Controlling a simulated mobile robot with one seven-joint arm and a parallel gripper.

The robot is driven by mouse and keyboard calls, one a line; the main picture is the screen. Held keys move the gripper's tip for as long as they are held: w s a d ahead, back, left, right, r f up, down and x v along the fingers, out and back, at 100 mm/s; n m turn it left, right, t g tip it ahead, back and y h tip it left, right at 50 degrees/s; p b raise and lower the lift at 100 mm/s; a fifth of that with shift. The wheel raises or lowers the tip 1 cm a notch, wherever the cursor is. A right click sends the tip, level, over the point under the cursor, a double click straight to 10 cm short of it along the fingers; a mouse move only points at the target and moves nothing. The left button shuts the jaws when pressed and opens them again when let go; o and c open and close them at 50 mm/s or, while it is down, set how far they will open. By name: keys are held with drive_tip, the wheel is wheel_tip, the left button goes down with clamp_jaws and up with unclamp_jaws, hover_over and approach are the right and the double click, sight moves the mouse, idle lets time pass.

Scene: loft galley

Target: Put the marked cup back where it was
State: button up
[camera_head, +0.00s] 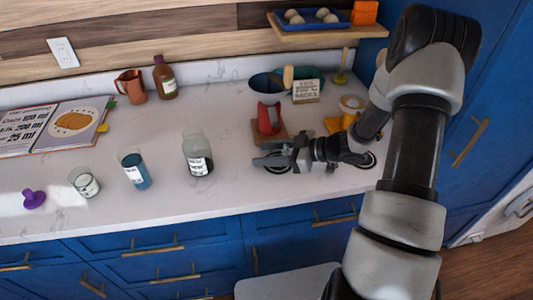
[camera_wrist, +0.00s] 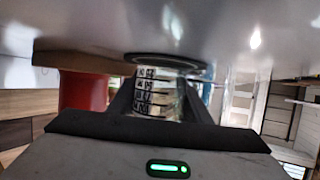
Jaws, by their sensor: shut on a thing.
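My gripper (camera_head: 280,160) is low over the counter, right of the clear jar and in front of the red holder. In the wrist view it is shut on a clear cup (camera_wrist: 158,101) with a white label bearing rows of black marks. The wrist picture is upside down, with the counter at the top. A dark ring (camera_wrist: 165,60) shows at the cup's counter end; I cannot tell whether the cup touches the counter. In the head view the cup is largely hidden by the gripper.
To the left stand a labelled clear jar (camera_head: 198,153), a blue-filled glass (camera_head: 134,170), a small glass (camera_head: 84,183) and a purple object (camera_head: 33,199). A red holder (camera_head: 268,118) on a board and a small sign (camera_head: 305,91) stand behind.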

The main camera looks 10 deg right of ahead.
drive_tip(key=o, duration=0.8)
drive_tip(key=shift+f, duration=0.1)
drive_tip(key=shift+d+r, duration=0.15)
drive_tip(key=shift+r, duration=0.05)
drive_tip(key=v, duration=1.1)
drive_tip(key=shift+s+d+r, duration=0.1)
drive_tip(key=shift+s+d, duration=0.15)
drive_tip(key=shift+d, duration=0.05)
